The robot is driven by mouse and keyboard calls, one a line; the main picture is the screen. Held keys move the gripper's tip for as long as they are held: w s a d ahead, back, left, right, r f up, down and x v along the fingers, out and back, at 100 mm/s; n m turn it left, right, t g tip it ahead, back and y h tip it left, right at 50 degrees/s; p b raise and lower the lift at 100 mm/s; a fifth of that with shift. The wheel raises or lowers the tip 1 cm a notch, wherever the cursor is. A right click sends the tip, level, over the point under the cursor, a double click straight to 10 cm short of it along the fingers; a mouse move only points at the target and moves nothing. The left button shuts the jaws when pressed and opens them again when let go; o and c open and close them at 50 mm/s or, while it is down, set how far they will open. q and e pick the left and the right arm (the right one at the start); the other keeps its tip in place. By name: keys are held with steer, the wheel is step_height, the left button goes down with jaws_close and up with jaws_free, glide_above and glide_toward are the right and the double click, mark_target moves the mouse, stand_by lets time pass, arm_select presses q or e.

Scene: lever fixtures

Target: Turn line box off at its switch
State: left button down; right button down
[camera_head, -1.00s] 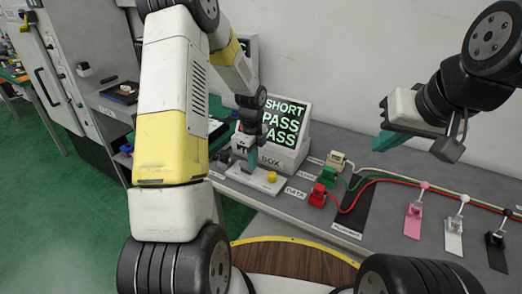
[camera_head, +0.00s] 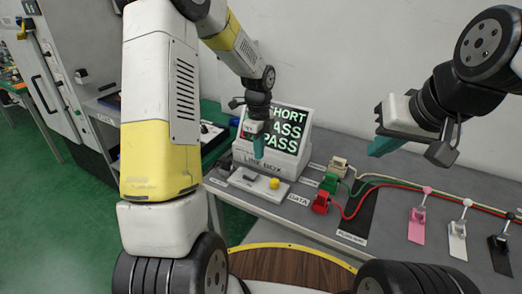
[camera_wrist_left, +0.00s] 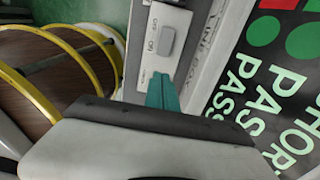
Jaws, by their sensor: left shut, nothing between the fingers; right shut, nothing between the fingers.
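The line box (camera_head: 302,150) is a white housing with a slanted black screen reading SHORT, PASS, PASS. In the left wrist view the grey switch (camera_wrist_left: 166,40) shows beside small printed lettering that includes ON. My left gripper (camera_head: 258,147) is shut and empty, above the panel and in front of the screen. Its teal fingertips (camera_wrist_left: 162,92) look apart from the switch. My right gripper (camera_head: 385,145) is shut and empty, raised at the right.
White, green and red plugs (camera_head: 320,202) with cables stand right of the box. Pink, white and black lever fixtures (camera_head: 417,226) are further right. A grey cabinet (camera_head: 60,75) stands at the left. The grey bench carries everything; space above it between my grippers is free.

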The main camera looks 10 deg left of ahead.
arm_select(q)
step_height(320, 180, up, 7)
steer(key=d, duration=0.1)
steer(key=shift+s+d, duration=0.15)
steer(key=shift+s, duration=0.05)
